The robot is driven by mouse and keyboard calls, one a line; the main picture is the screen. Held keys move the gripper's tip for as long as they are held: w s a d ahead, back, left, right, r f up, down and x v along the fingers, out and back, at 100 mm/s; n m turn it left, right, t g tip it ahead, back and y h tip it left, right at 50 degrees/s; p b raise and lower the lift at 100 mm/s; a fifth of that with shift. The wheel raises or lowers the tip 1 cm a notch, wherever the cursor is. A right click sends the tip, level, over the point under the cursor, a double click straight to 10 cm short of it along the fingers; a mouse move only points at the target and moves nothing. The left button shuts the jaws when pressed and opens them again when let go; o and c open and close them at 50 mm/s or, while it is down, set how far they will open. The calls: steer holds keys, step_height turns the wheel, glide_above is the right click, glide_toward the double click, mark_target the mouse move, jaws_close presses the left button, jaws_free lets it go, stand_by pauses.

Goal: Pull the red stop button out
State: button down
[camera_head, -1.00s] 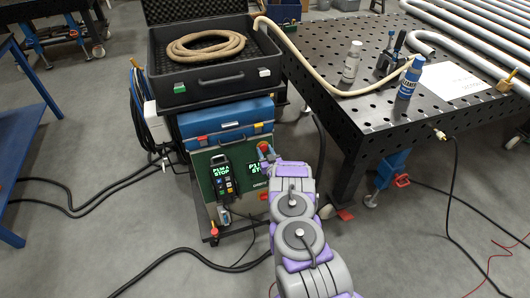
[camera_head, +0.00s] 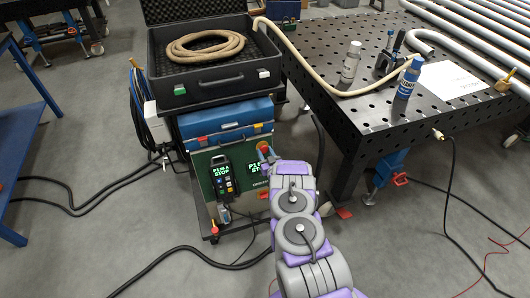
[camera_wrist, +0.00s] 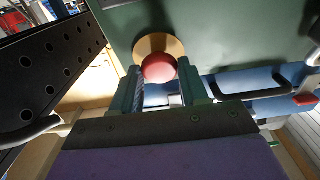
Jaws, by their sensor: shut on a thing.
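The red stop button (camera_wrist: 159,68) sits on a round tan-yellow plate (camera_wrist: 159,44) on the green panel (camera_wrist: 215,30) in the wrist view. My gripper (camera_wrist: 159,85) has one finger on each side of the button and is shut on it. In the head view the button (camera_head: 263,147) shows at the upper right of the cart's green front, with my gripper (camera_head: 266,156) at it. The arm hides part of the panel there. I cannot tell whether the button is pressed in or out.
A handheld pendant (camera_head: 223,177) hangs on the cart front beside a lit display (camera_head: 256,168). A blue case (camera_head: 225,117) and an open black case (camera_head: 215,84) sit above. The perforated table (camera_head: 380,120) stands close on the right. Cables lie on the floor.

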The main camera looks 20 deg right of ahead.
steer(key=c, duration=1)
jaws_free()
steer(key=shift+s+d, duration=0.1)
steer(key=o, duration=0.3)
steer(key=shift+s+r, duration=0.15)
steer(key=shift+o, duration=0.3)
steer(key=s+p, duration=0.5)
steer(key=s, duration=1.2)
steer(key=shift+s+p, duration=0.15)
steer(key=shift+p, duration=0.25)
steer(key=shift+f, duration=0.2)
